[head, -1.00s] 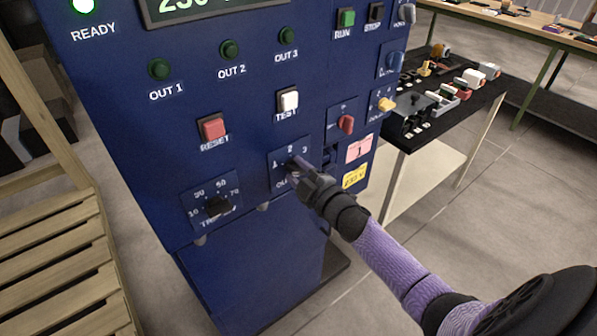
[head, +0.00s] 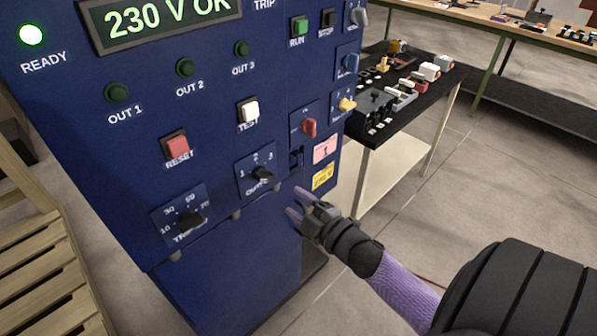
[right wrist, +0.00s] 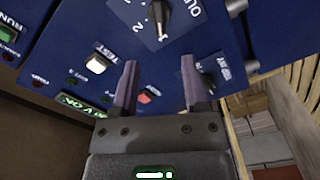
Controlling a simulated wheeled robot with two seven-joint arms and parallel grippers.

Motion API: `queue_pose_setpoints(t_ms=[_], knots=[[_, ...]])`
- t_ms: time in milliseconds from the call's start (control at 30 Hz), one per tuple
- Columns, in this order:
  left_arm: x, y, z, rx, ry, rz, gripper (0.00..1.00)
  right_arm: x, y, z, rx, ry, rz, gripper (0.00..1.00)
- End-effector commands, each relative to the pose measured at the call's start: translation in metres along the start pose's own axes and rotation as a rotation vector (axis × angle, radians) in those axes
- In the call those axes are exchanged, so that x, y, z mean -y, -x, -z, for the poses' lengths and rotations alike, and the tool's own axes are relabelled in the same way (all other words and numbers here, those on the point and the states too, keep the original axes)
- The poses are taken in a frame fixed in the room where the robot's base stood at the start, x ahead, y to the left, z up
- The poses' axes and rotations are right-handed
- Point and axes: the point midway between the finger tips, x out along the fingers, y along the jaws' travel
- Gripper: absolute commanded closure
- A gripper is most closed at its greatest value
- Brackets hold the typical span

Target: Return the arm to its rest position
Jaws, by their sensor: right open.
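My right gripper (head: 294,204) is open and empty in the head view, just right of and below the black output knob (head: 260,174). It is apart from the knob. In the right wrist view the two fingers of my right gripper (right wrist: 159,64) stand spread with nothing between them, and the output knob (right wrist: 160,16) is beyond them at the top. The knob sits on a small plate marked 1, 2, 3; its exact setting is hard to read. My right arm comes in from the lower right. My left gripper is not in view.
The blue control cabinet (head: 225,225) stands close in front, its READY lamp (head: 31,34) lit and display (head: 150,22) reading 230 V OK. A black-topped table (head: 402,137) with parts stands behind right. Slatted wood (head: 35,245) is at left. Floor at right is open.

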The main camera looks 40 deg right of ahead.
Motion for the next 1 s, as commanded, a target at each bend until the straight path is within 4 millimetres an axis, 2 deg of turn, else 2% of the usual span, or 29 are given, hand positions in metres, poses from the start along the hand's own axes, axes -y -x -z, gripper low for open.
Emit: queue_pose_setpoints(t_ms=[367,467,567,633,667,700,767,800,900,1000], knots=[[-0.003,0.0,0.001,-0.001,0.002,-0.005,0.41,0.0,0.001,0.0,0.0,0.0,0.0,0.43],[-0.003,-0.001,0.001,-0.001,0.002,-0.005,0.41,0.014,0.004,-0.009,0.036,-0.033,0.026,0.43],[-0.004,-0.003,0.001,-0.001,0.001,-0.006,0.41,0.071,0.022,-0.038,0.19,-0.17,0.135,0.43],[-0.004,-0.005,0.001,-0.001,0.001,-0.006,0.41,0.134,0.052,-0.063,0.358,-0.304,0.255,0.43],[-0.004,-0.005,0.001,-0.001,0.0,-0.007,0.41,0.162,0.069,-0.07,0.435,-0.361,0.309,0.43],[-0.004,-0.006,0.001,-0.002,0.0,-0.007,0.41,0.197,0.094,-0.078,0.537,-0.427,0.381,0.43],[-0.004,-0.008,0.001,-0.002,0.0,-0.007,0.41,0.246,0.136,-0.083,0.689,-0.517,0.488,0.43],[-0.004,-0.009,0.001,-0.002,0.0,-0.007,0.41,0.274,0.166,-0.083,0.788,-0.567,0.556,0.43],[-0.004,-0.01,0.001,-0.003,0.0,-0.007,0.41,0.328,0.239,-0.074,1.012,-0.653,0.708,0.43],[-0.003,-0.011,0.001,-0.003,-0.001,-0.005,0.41,0.356,0.295,-0.063,1.178,-0.694,0.814,0.43]])
